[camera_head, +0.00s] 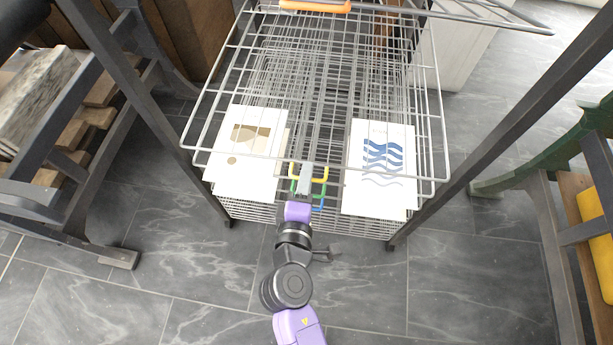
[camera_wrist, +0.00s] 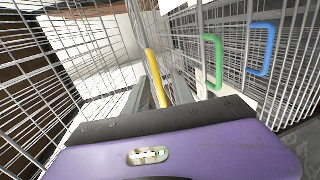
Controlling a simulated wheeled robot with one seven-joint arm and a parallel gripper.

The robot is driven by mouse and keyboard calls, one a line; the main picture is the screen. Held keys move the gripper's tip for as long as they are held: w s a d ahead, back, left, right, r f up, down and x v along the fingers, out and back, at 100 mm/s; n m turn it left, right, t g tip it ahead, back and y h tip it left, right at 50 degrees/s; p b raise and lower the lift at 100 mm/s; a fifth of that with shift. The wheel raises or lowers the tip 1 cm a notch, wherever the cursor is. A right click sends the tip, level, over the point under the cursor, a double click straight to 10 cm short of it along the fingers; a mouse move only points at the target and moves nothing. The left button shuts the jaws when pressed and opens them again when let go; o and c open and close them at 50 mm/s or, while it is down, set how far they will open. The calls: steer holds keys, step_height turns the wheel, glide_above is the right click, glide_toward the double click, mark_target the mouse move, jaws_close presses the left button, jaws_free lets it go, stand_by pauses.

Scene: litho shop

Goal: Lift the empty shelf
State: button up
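A wire drying rack has stacked wire shelves. The upper flat shelf (camera_head: 436,130) has a yellow handle (camera_head: 325,172) at its front edge. The handle also shows in the wrist view (camera_wrist: 155,78). My gripper (camera_head: 305,178) is at this handle. In the wrist view my gripper (camera_wrist: 158,92) has its two fingers apart, with the yellow bar between them and gaps seeming to show on both sides. A print with brown shapes (camera_head: 245,150) lies at left and one with blue waves (camera_head: 382,165) at right, seemingly under the yellow-handled shelf's wires. Whether that shelf is empty is hard to tell.
A green handle (camera_wrist: 212,62) and a blue handle (camera_wrist: 262,48) sit beside the yellow one. A shelf with an orange handle (camera_head: 315,6) is at the far top. Dark frame posts stand on both sides. Grey tiled floor (camera_head: 180,300) is clear in front.

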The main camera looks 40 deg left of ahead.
steer(key=shift+c, duration=0.4)
jaws_close()
stand_by(1.1)
